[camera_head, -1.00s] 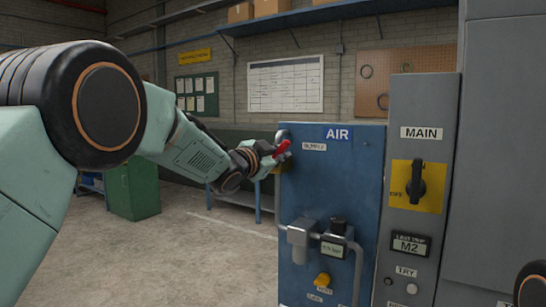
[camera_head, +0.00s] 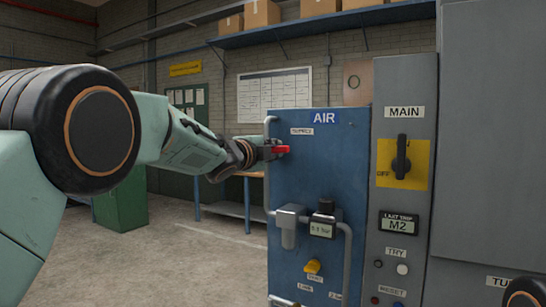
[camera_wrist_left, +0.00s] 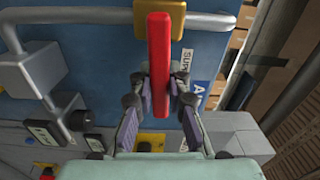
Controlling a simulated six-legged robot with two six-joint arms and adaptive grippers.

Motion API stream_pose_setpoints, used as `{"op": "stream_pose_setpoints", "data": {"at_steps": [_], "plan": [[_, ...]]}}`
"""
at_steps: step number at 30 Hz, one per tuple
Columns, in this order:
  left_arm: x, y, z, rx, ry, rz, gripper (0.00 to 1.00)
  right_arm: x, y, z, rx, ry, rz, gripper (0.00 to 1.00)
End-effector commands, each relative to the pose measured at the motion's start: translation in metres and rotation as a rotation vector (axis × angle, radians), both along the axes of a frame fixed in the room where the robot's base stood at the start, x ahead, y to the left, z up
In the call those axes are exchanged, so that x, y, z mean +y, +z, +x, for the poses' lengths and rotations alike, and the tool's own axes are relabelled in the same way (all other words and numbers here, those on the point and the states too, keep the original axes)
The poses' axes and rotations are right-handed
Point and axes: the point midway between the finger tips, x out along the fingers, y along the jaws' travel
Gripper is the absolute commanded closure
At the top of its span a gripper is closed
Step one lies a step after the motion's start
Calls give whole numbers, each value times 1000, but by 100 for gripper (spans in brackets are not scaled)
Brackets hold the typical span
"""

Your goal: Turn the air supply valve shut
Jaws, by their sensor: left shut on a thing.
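The air supply valve has a red lever handle (camera_head: 281,149) at the upper left of the blue AIR panel (camera_head: 345,190). In the left wrist view the handle (camera_wrist_left: 159,60) runs straight out from a yellow valve body (camera_wrist_left: 185,18), crosswise to the grey pipe (camera_wrist_left: 215,20). My left gripper (camera_head: 273,151) is at the handle and shut on it; in the wrist view its fingers (camera_wrist_left: 161,90) lie on both sides of the red bar. In the head view the gripper hides the valve body. My right gripper is out of view.
A regulator with a gauge display (camera_head: 321,228) and a yellow knob (camera_head: 313,266) sit below on the panel. The grey MAIN cabinet (camera_head: 404,80) with a black rotary switch (camera_head: 401,157) stands to the right. A workbench (camera_head: 225,209) is behind; the floor at left is open.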

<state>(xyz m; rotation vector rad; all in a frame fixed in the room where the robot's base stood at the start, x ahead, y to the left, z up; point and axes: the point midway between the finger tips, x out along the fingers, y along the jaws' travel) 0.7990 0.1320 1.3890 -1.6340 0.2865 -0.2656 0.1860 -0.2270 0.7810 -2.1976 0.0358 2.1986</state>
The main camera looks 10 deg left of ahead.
Motion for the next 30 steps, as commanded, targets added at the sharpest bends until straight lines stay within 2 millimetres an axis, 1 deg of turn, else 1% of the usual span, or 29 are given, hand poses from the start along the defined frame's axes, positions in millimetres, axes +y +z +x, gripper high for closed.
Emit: {"op": "stream_pose_setpoints", "data": {"at_steps": [1,6,22,23,30], "plan": [[-1,-4,-1,-4,-2,20,100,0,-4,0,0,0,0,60],[-2,-6,-2,-19,-3,62,100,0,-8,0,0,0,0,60],[-2,-7,-2,-23,-2,79,100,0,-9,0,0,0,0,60],[-2,-8,-2,-22,-2,78,83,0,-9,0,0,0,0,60],[-1,-6,-2,-24,-1,77,63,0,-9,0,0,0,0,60]]}}
